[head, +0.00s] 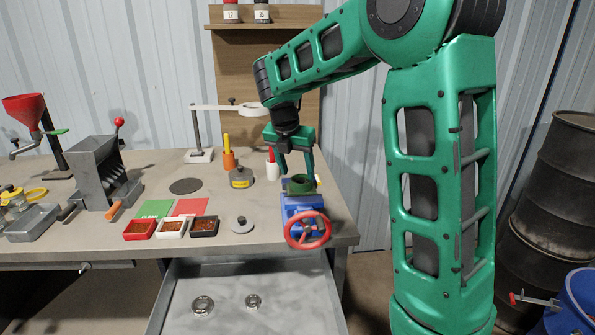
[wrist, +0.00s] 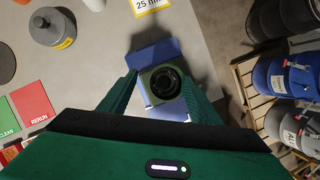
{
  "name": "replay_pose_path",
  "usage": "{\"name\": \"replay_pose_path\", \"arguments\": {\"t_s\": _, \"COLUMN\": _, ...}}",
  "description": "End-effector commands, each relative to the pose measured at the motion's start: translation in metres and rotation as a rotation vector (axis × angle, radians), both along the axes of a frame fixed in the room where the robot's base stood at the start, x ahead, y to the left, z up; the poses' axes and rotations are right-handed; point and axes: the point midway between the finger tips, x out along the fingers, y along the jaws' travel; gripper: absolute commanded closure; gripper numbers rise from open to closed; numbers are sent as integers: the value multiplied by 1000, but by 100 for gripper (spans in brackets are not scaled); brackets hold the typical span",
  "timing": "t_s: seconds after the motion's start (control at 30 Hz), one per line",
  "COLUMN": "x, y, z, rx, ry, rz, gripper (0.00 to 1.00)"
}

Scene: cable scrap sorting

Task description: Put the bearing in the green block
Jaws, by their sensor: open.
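The green block (head: 299,186) is a round-bored piece sitting on top of the blue vise (head: 303,207), which has a red handwheel. In the wrist view the green block (wrist: 147,83) has a dark round bore with a ring inside; I cannot tell whether that ring is a seated bearing. My gripper (head: 298,172) is open, pointing down just above the block, with its fingers (wrist: 160,80) on either side of it in the wrist view. Two metallic rings that look like bearings, a larger one (head: 203,306) and a smaller one (head: 252,301), lie in the open drawer.
The drawer (head: 172,297) stands open below the table (head: 90,222). Drums (head: 555,190) stand on the floor at right.

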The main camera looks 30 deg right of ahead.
Motion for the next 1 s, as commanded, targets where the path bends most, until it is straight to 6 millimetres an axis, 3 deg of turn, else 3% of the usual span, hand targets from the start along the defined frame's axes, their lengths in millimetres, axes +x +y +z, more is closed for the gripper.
{"name": "replay_pose_path", "arguments": {"t_s": 0.03, "x": -11, "y": 9, "z": 9, "rx": 6, "ry": 7, "rz": 11, "gripper": 42}}
{"name": "replay_pose_path", "arguments": {"t_s": 0.2, "x": -28, "y": 20, "z": 51, "rx": 3, "ry": -9, "rz": 13, "gripper": 42}}
{"name": "replay_pose_path", "arguments": {"t_s": 0.4, "x": -38, "y": 26, "z": 79, "rx": 3, "ry": -14, "rz": 11, "gripper": 42}}
{"name": "replay_pose_path", "arguments": {"t_s": 0.77, "x": -46, "y": 24, "z": 87, "rx": 11, "ry": -23, "rz": -27, "gripper": 42}}
{"name": "replay_pose_path", "arguments": {"t_s": 0.87, "x": -60, "y": 14, "z": 84, "rx": 39, "ry": -43, "rz": -132, "gripper": 42}}
{"name": "replay_pose_path", "arguments": {"t_s": 1.0, "x": -93, "y": -6, "z": 75, "rx": 103, "ry": -92, "rz": -392, "gripper": 42}}
